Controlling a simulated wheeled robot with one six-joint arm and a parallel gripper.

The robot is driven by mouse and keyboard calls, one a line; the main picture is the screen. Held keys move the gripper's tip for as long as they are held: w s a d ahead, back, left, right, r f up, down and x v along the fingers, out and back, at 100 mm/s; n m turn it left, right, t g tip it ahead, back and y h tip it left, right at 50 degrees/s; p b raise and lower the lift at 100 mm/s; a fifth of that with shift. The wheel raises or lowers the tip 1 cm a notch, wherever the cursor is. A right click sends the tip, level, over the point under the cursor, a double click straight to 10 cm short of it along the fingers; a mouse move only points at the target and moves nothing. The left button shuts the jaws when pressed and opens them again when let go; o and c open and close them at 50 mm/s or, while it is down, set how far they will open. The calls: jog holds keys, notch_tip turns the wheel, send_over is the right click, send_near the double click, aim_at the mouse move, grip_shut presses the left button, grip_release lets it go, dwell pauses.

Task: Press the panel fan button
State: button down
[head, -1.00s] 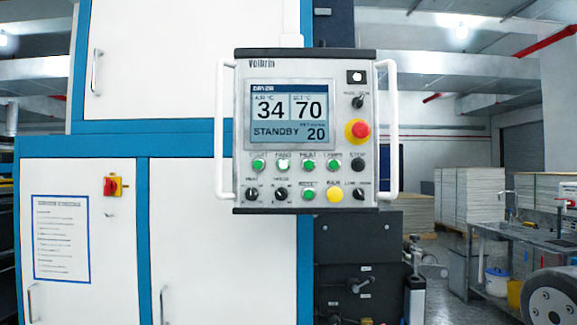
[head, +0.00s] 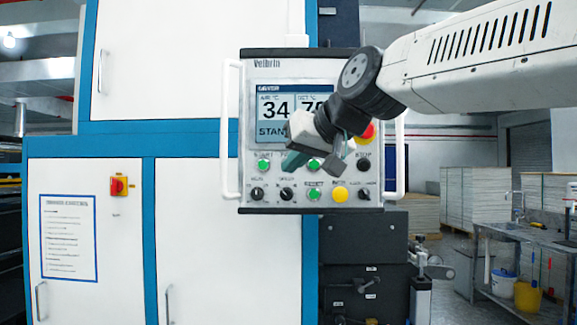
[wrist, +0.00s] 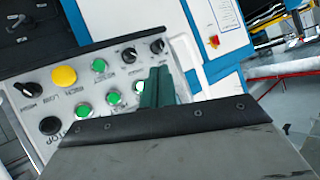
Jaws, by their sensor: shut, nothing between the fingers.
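The control panel (head: 246,190) fills the middle of the head view, with a row of round buttons under its screen. My gripper (head: 292,162) is shut and empty in front of that row, its greenish fingers covering the place of the fan button, second from the left. In the wrist view my fingers (wrist: 157,76) reach over the panel. A pale, bright edge of the fan button (wrist: 138,87) shows just left of them; the rest is hidden. I cannot tell whether the fingertips touch it.
A green start button (head: 263,165) is left of my gripper. The neighbouring green button (wrist: 113,98), dark stop button (wrist: 50,125) and yellow button (wrist: 64,77) lie close by. White handles (head: 231,130) flank the panel. A red emergency knob is partly behind my arm.

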jog(key=shift+w+a+r, duration=0.1)
jog(key=shift+a+r, duration=0.1)
jog(key=shift+r, duration=0.05)
jog(key=w, duration=0.8)
jog(key=shift+w+d, duration=0.2)
jog(key=shift+w, duration=0.2)
jog(key=shift+w, duration=0.15)
dwell(1.8)
jog(key=shift+w, duration=0.25)
jog(key=shift+w, duration=0.4)
dwell(0.6)
jog(key=shift+s, duration=0.8)
